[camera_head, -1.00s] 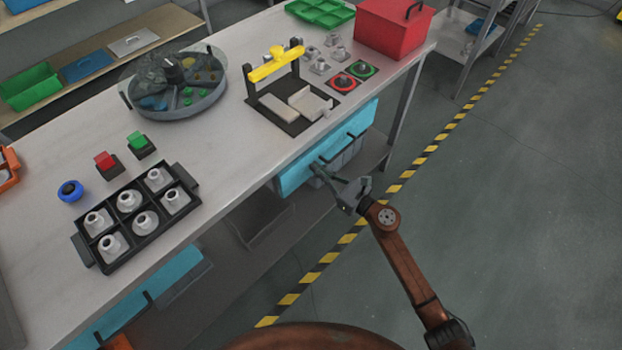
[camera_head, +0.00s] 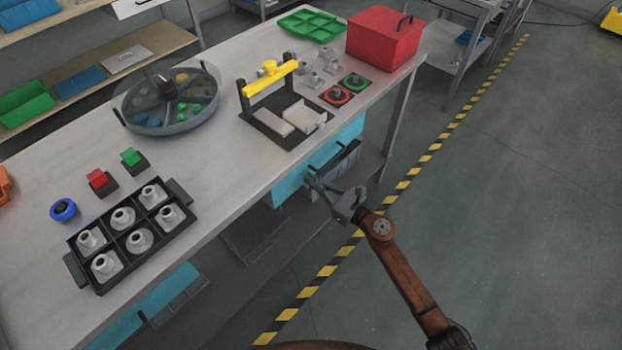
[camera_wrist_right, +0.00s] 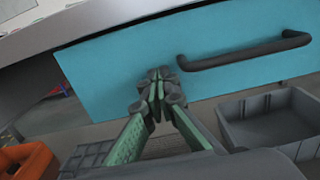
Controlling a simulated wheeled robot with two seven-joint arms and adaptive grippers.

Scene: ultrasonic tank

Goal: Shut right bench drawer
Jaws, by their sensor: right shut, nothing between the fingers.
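The right bench drawer (camera_head: 286,188) has a bright blue front just under the bench top's front edge. In the right wrist view its flat blue front (camera_wrist_right: 130,62) fills the upper part, with a black bar handle (camera_wrist_right: 250,52) to the right. The front lies close under the bench top; I cannot tell whether a small gap is left. My right gripper (camera_head: 311,180) is shut and empty, in front of the drawer's lower part. In the wrist view its closed fingertips (camera_wrist_right: 158,82) are at the front, left of the handle; contact is unclear. My left gripper is out of view.
The bench (camera_head: 215,150) carries a black tray of white parts (camera_head: 100,290), a round divided tank (camera_head: 165,130) and a red box (camera_head: 385,38). A left blue drawer front (camera_head: 155,305) shows lower left. Grey (camera_wrist_right: 268,122) and orange (camera_wrist_right: 25,160) bins stand below. The floor is clear to the right.

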